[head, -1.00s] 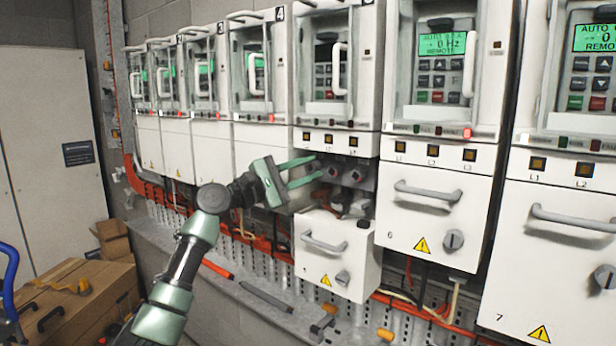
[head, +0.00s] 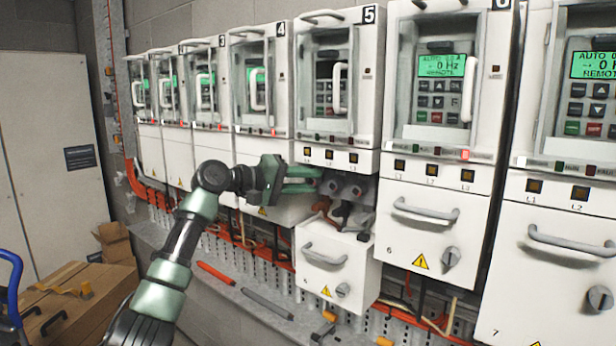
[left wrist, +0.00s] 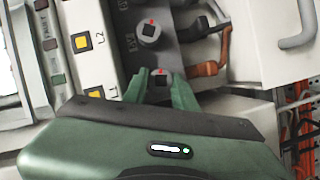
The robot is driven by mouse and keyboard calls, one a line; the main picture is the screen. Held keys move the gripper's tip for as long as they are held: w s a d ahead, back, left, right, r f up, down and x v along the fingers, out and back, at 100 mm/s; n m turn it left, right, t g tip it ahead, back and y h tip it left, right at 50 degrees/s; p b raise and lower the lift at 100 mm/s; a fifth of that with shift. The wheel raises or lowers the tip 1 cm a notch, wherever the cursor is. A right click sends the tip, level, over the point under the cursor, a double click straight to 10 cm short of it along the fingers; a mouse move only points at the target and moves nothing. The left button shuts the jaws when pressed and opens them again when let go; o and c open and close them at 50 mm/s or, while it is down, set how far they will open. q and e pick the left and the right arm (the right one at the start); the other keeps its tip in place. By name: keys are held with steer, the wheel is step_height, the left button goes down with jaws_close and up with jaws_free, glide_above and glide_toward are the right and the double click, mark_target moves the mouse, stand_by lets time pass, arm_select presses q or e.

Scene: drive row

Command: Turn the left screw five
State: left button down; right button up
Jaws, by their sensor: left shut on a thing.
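Drive five (head: 338,120) has its lower cover (head: 335,262) off its lower front, baring a row of dark screws below the L1, L2, L3 labels. My left gripper (head: 314,180) reaches in from the left and is shut on the left screw. In the left wrist view the left screw (left wrist: 161,84) sits between the fingertips, with a red mark above its dark centre. The middle screw (left wrist: 149,32) also has a red mark; it shows in the head view (head: 333,187) beside the right screw (head: 356,191). My right gripper is not in view.
Orange and brown cables (head: 338,213) hang below the screws. Drive six (head: 432,225), with its cover handle and knob, stands close on the right; drive four (head: 262,85) is on the left. A ledge (head: 235,296) with loose tools runs below. Cardboard boxes lie at lower left.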

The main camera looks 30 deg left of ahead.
arm_select(q)
steer(key=shift+d+m+g+y+p, duration=0.1)
steer(key=shift+m+g+y+p, duration=0.3)
steer(key=shift+m, duration=0.4)
steer(key=shift+f, duration=0.1)
steer(key=c, duration=1.1)
jaws_free()
steer(key=shift+r, duration=0.25)
